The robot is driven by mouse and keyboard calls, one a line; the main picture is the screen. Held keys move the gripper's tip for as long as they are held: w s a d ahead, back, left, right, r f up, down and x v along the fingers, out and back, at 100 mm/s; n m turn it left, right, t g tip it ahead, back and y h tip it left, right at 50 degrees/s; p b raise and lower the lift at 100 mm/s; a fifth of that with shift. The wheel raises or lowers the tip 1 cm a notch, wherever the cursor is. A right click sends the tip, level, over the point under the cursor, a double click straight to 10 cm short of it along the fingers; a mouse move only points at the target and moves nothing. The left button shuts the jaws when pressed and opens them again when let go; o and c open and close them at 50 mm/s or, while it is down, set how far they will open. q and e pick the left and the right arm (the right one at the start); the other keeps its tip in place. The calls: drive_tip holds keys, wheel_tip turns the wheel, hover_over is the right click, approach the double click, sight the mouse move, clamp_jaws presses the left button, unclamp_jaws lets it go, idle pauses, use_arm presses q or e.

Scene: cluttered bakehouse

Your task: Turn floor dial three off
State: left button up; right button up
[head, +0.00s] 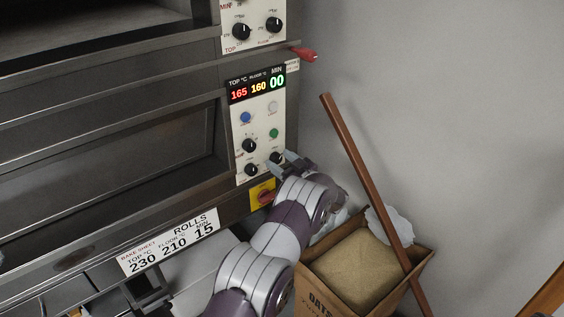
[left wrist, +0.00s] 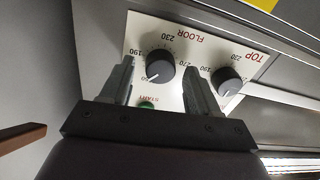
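The oven panel (head: 262,95) reads top 165, floor 160, min 00. Its black floor dial (head: 276,157) is at the lower right, partly covered by my left gripper (head: 287,163). In the left wrist view, upside down, the floor dial (left wrist: 160,67) sits between the two fingers of my left gripper (left wrist: 158,85), which are spread either side with visible gaps. Its white mark points to the lower left in that view. The top dial (left wrist: 227,80) is just beyond the right finger. I cannot read a deck number. My right gripper is in neither view.
A green start button (left wrist: 147,105) sits close to the floor dial. A yellow and red switch (head: 263,194) is below the panel and a red handle (head: 308,55) above it. A carton (head: 330,288) with a leaning wooden pole (head: 365,185) stands at the right.

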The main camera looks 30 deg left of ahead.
use_arm(q)
drive_tip(key=c, duration=1)
drive_tip(key=n+b, duration=0.3)
drive_tip(key=shift+f, duration=0.25)
drive_tip(key=n+b, duration=0.2)
drive_tip(key=b, duration=0.1)
drive_tip(key=shift+s+n, duration=0.1)
drive_tip(key=shift+n, duration=0.3)
drive_tip(key=shift+r+n+b, duration=0.15)
drive_tip(key=shift+n+b, duration=0.75)
drive_tip(key=shift+n, duration=0.2)
drive_tip(key=shift+h, duration=0.3)
drive_tip(key=o, duration=1)
